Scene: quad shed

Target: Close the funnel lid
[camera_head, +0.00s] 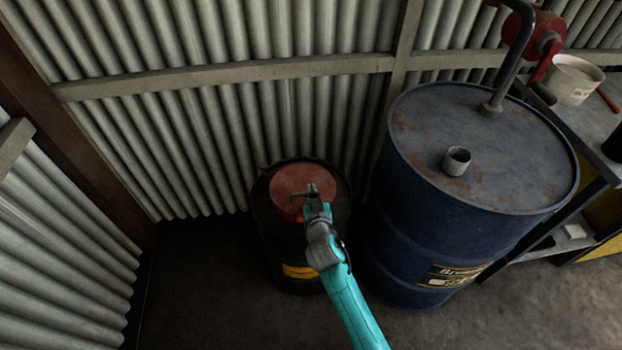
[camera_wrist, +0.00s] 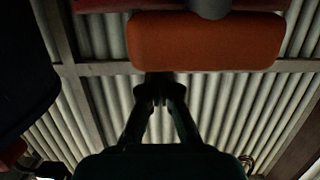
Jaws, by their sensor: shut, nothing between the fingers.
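The red round funnel lid (camera_head: 290,187) shows on top of a short dark drum (camera_head: 277,235); whether it lies fully flat is hard to tell. My gripper (camera_head: 312,190) is over the lid's right part in the head view and hides some of it. In the wrist view my gripper (camera_wrist: 160,90) has its fingertips together with nothing between them. An orange-red rounded piece (camera_wrist: 205,42) lies just beyond the fingertips, with a darker red edge above it; it looks like part of the lid assembly. Whether the fingers touch it is not clear.
A large blue drum (camera_head: 410,225) with a short spout (camera_head: 456,160) and a pump pipe (camera_head: 515,55) stands close on the right. Corrugated walls (camera_head: 180,140) close in behind and left. A bench with a white pot (camera_head: 573,80) is at far right. Floor at front left is clear.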

